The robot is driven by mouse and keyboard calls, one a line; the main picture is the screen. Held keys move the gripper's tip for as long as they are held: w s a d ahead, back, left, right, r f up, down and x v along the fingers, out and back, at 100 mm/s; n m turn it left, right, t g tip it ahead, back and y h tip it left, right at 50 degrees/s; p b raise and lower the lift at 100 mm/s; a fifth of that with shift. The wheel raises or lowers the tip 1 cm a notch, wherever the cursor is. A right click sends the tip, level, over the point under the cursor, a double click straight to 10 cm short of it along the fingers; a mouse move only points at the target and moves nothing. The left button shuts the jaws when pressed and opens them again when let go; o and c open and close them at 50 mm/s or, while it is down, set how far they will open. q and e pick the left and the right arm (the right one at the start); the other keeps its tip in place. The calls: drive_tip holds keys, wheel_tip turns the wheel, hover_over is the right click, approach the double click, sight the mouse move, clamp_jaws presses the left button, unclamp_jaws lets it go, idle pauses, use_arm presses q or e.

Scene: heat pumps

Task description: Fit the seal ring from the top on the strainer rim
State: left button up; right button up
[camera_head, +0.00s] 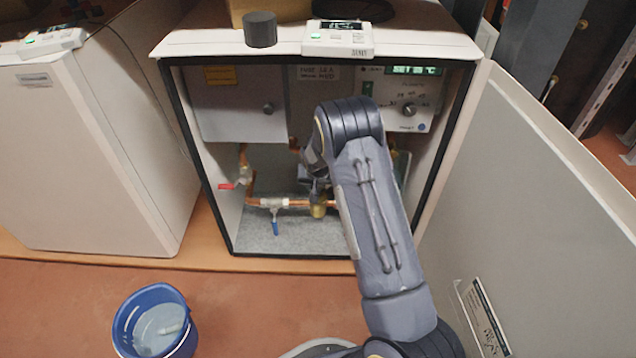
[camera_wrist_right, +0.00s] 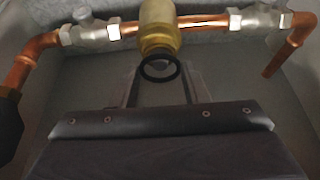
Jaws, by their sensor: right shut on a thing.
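The strainer is a brass body (camera_wrist_right: 158,28) on the copper pipe in the right wrist view; it also shows low in the open cabinet in the head view (camera_head: 318,208). The black seal ring (camera_wrist_right: 160,69) is at the tips of my right gripper (camera_wrist_right: 160,76), which is shut on it. In the wrist view the ring appears just below the brass rim and partly overlaps its lower edge; I cannot tell whether they touch. In the head view my right arm hides the ring and most of the gripper. My left gripper is not in view.
Copper pipes with a blue-handled valve (camera_head: 275,226) and a red-handled valve (camera_head: 229,186) run beside the strainer. A grey box (camera_head: 235,105) and a control panel (camera_head: 405,100) hang above. The open door (camera_head: 560,190) stands at right; a blue bucket (camera_head: 122,325) is on the floor.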

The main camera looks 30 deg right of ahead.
drive_tip(key=shift+f, duration=0.8)
idle(0.4)
drive_tip(key=o, duration=0.7)
drive_tip(key=shift+o, duration=0.2)
drive_tip(key=o, duration=0.6)
drive_tip(key=shift+c, duration=0.2)
